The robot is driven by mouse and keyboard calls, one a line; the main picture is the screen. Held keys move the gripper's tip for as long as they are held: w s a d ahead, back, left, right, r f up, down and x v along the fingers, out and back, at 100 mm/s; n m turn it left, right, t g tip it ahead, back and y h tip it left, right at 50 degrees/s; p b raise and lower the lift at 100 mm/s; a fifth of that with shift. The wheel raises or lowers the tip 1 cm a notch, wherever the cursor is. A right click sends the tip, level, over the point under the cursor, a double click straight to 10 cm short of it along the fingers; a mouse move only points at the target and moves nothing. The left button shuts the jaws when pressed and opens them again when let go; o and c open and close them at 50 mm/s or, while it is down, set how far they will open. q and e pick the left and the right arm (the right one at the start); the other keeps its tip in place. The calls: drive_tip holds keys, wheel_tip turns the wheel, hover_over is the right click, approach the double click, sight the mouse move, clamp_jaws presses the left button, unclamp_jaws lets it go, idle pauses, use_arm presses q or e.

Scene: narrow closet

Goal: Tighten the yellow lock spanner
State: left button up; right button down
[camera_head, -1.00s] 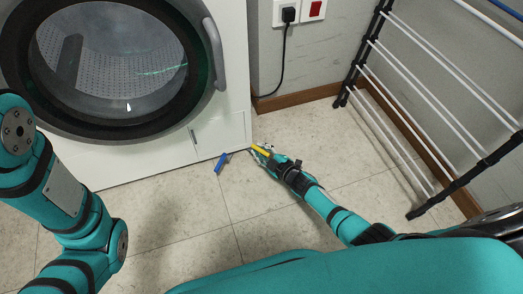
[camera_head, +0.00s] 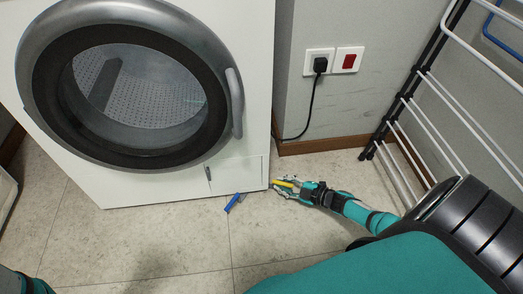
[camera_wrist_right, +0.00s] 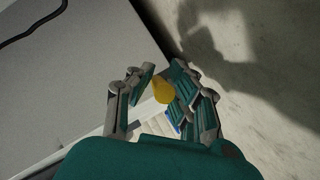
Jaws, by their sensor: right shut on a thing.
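The yellow lock spanner (camera_head: 284,183) is low by the front right bottom corner of the white washing machine (camera_head: 240,176), just above the floor. My right gripper (camera_head: 281,187) reaches it from the right and is shut on it. In the right wrist view the rounded yellow end (camera_wrist_right: 162,93) shows between the two fingers of the right gripper (camera_wrist_right: 158,96); the rest is hidden. A blue spanner-like piece (camera_head: 233,203) sticks out at the machine's bottom edge, left of the yellow one. My left gripper is out of view.
A black and white drying rack (camera_head: 405,110) stands at the right wall. A black cord (camera_head: 311,105) hangs from the wall socket (camera_head: 319,62) behind the gripper. The floor (camera_head: 150,245) in front of the machine is clear.

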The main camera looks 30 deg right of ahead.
drive_tip(key=shift+w+d+n+g+y+b, duration=0.3)
drive_tip(key=shift+w+d+n+y, duration=0.1)
drive_tip(key=shift+n+y, duration=0.1)
drive_tip(key=c, duration=1.3)
unclamp_jaws()
drive_tip(key=shift+s, duration=0.15)
drive_tip(key=v, duration=1.2)
